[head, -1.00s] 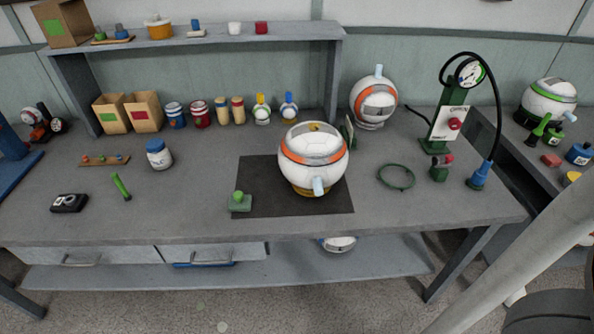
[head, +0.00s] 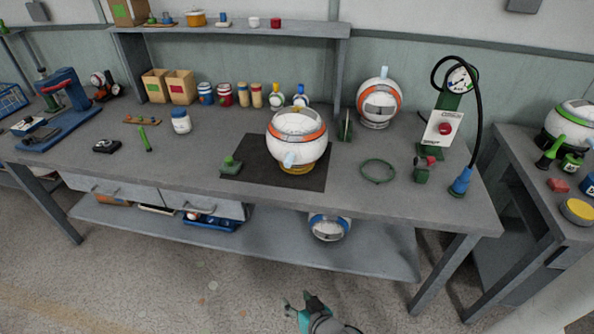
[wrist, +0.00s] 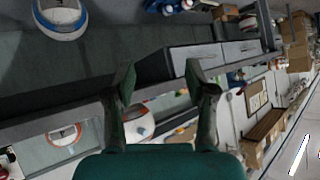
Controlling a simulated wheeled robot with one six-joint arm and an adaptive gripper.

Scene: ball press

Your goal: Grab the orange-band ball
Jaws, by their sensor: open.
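Two white balls with orange bands show in the head view. One ball (head: 297,142) sits on a yellowish ring on the dark mat (head: 248,166); the other ball (head: 379,102) stands at the back of the bench. In the wrist view an orange-banded ball (wrist: 64,134) shows at lower left, and a white ball (wrist: 139,128) shows beyond the fingers, partly hidden. My gripper (head: 298,297) is low in front of the bench, apart from both balls. Its fingers are spread and empty, as the wrist view shows (wrist: 160,76).
A blue-banded ball (head: 329,227) sits on the lower shelf (head: 270,241). A green block (head: 231,165) is on the mat's left. A green cable ring (head: 378,171) and a gauge stand (head: 445,118) are to the right. Open floor lies before the bench.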

